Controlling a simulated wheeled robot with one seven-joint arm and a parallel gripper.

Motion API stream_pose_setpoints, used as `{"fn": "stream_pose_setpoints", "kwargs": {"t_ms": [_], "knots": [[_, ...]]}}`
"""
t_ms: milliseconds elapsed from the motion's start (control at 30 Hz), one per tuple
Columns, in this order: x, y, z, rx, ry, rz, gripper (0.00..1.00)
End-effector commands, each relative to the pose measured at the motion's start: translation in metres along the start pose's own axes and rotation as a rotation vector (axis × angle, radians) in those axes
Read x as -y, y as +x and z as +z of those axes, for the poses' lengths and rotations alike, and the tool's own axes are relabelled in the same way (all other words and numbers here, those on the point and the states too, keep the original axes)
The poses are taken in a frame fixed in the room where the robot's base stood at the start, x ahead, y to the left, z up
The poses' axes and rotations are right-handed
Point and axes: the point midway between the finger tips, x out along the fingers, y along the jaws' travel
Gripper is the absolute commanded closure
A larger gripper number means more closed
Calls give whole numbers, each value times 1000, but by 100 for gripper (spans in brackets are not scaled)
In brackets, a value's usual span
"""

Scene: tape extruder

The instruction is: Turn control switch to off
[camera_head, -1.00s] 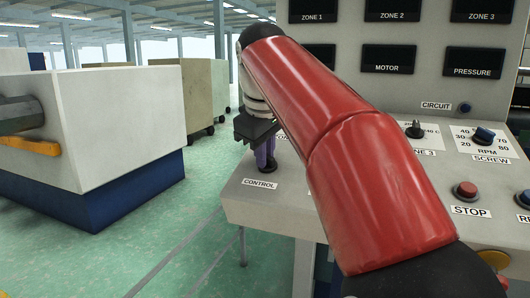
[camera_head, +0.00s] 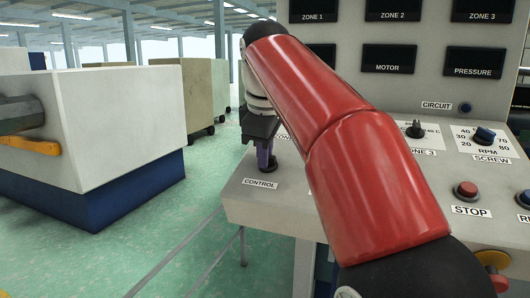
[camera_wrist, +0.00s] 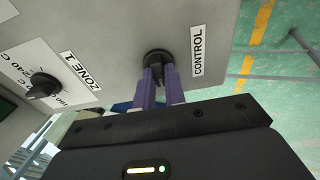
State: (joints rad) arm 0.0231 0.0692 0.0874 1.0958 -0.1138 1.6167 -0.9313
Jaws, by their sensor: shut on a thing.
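The control switch is a black rotary knob on the light grey panel, beside the label "CONTROL". In the wrist view the control switch (camera_wrist: 157,59) shows at the tips of my gripper. My gripper (camera_wrist: 161,76) has two purple fingers, which are shut on the knob from both sides. In the head view my gripper (camera_head: 265,158) reaches down at the panel's left end, just behind the "CONTROL" label (camera_head: 260,184). The knob's pointer direction cannot be told, as the fingers cover much of it.
The ZONE 1 dial (camera_wrist: 44,86) is close by on the same panel. A red stop button (camera_head: 466,190) and a screw RPM knob (camera_head: 484,135) are to the right. Dark displays stand behind. Left of the panel is open green floor (camera_head: 170,225), then a large white and blue machine (camera_head: 115,125).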

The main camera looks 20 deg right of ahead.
Motion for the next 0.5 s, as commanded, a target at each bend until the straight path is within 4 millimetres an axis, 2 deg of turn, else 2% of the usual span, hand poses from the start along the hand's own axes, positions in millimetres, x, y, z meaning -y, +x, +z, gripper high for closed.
{"fn": "stream_pose_setpoints", "kwargs": {"t_ms": [100, 133, 300, 500], "knots": [[0, 0, 0, -2, 0, 1, 100], [0, -1, 0, -2, 0, 1, 86], [0, 0, 0, -1, 0, 1, 66], [0, 0, 0, -1, 1, 1, 66]]}}
